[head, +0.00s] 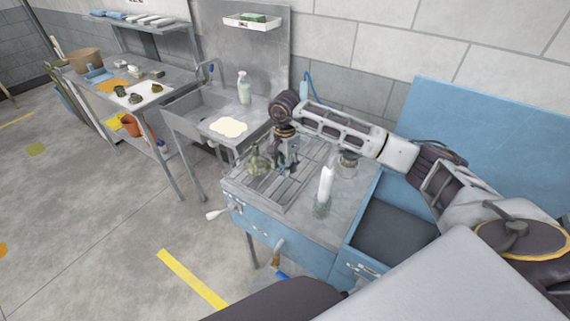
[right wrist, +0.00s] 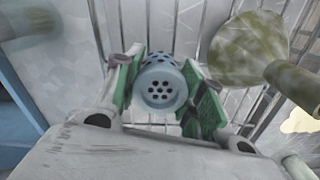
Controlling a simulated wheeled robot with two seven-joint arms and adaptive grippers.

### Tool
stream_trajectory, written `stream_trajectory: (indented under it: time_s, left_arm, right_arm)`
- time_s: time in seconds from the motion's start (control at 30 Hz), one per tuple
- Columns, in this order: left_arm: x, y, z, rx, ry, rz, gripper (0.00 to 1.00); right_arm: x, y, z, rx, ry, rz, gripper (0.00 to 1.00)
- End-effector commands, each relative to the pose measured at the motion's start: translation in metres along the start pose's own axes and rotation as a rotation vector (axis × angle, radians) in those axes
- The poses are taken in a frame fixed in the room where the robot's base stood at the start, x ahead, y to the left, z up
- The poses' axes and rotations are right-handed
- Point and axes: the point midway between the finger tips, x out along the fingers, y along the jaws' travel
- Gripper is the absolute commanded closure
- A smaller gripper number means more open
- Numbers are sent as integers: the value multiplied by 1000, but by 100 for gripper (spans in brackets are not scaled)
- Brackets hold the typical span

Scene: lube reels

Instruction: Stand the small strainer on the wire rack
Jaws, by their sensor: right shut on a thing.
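The small strainer (right wrist: 161,84) is a blue-grey cup with a cluster of round holes in the end that faces the right wrist camera. My right gripper (right wrist: 163,95) is shut on it, with green finger pads on both sides. In the head view, my right gripper (head: 285,162) is over the far part of the wire rack (head: 281,190), and the strainer is too small to make out there. Rack bars (right wrist: 187,30) show behind the strainer in the right wrist view; I cannot tell whether it touches them. My left gripper is not in view.
An olive rounded vessel (head: 257,161) stands at the rack's left, close beside the gripper; it also shows in the right wrist view (right wrist: 240,52). A clear bottle (head: 325,188) and a dark-topped jar (head: 348,160) stand to the right. A sink (head: 190,103) is at the left.

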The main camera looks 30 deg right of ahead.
Motion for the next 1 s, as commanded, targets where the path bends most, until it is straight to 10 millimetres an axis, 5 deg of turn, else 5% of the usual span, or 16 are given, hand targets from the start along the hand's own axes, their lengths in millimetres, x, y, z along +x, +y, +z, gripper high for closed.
stream_trajectory:
  time_s: [0.5,0.53,0.7,1.0]
  left_arm:
    - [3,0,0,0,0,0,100]
    - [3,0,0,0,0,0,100]
    - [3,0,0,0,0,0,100]
    - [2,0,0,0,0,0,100]
  right_arm:
    - [6,0,0,0,0,-1,88]
    - [6,0,0,0,0,-1,59]
    - [6,0,0,0,0,-1,39]
    - [5,0,0,0,0,-1,39]
